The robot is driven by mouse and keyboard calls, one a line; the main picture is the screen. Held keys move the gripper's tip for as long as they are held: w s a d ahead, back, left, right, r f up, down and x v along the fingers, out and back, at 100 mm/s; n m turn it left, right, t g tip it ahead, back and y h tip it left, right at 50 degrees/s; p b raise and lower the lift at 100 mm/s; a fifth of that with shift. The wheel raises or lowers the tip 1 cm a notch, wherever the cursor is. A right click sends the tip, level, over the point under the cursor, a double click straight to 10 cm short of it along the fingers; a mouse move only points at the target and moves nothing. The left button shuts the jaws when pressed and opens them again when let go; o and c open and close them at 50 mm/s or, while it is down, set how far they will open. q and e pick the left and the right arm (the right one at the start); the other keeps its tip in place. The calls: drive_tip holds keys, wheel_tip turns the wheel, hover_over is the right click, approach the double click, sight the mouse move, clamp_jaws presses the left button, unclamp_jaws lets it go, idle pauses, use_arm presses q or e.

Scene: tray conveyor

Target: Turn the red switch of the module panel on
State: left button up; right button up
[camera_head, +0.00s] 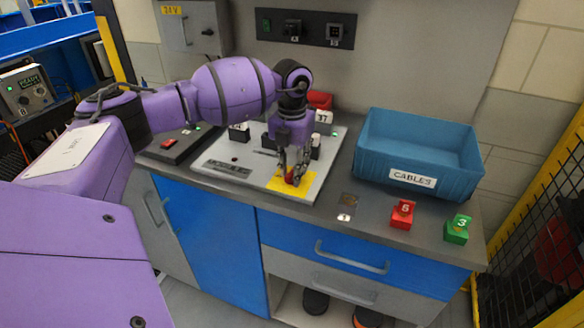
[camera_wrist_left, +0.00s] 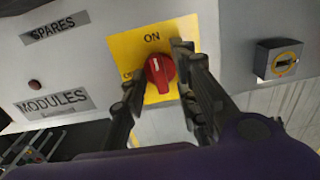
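The red switch (camera_wrist_left: 160,72) is a round red knob on a yellow plate (camera_wrist_left: 125,48) of the white module panel (camera_wrist_left: 215,35). In the left wrist view, "ON" is printed above it and a partly hidden "OFF" at its left. A pale mark on the knob faces roughly toward ON, slightly left. In the head view, the switch (camera_head: 291,178) is partly hidden by my left gripper (camera_head: 291,172), which points down over it. The gripper's fingers (camera_wrist_left: 158,72) are apart, one on each side of the knob, with a gap at the left finger. My right gripper is out of view.
A blue "CABLES" bin (camera_head: 372,172) stands right of the panel. A red block (camera_head: 402,214) and a green block (camera_head: 458,229) lie near the front counter edge. Dark modules (camera_head: 315,148) stand behind the gripper. A yellow fence (camera_head: 535,230) is at the right.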

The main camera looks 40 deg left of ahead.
sight(292, 172)
use_arm(q)
drive_tip(key=shift+r, duration=0.2)
wheel_tip(292, 172, up, 12)
drive_tip(key=shift+f, duration=0.2)
idle(0.3)
idle(0.4)
